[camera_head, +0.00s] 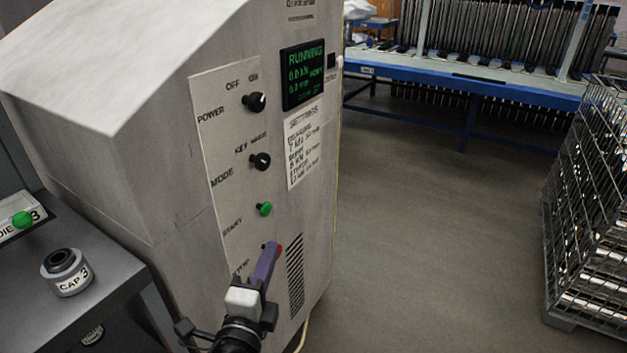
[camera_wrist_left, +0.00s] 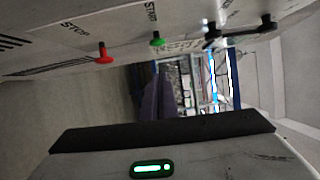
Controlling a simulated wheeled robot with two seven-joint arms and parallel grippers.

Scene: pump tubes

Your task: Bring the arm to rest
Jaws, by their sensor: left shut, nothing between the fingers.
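My left gripper (camera_head: 268,262) is in front of the lower part of the grey machine's control panel. Its purple fingers are shut and hold nothing. In the head view the fingertips are beside the red stop button (camera_head: 279,248) and overlap it in the picture; I cannot tell from there whether they touch. In the left wrist view, the purple fingers (camera_wrist_left: 156,100) point away from the camera, and the red stop button (camera_wrist_left: 105,54) shows to the left, apart from them. The green start button (camera_head: 265,208) is above the gripper. My right gripper is not in view.
The machine's screen (camera_head: 303,74) reads RUNNING. Black power (camera_head: 255,102) and mode (camera_head: 260,161) knobs stick out of the panel. A wire cage (camera_head: 590,210) stands at right. The floor between is clear.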

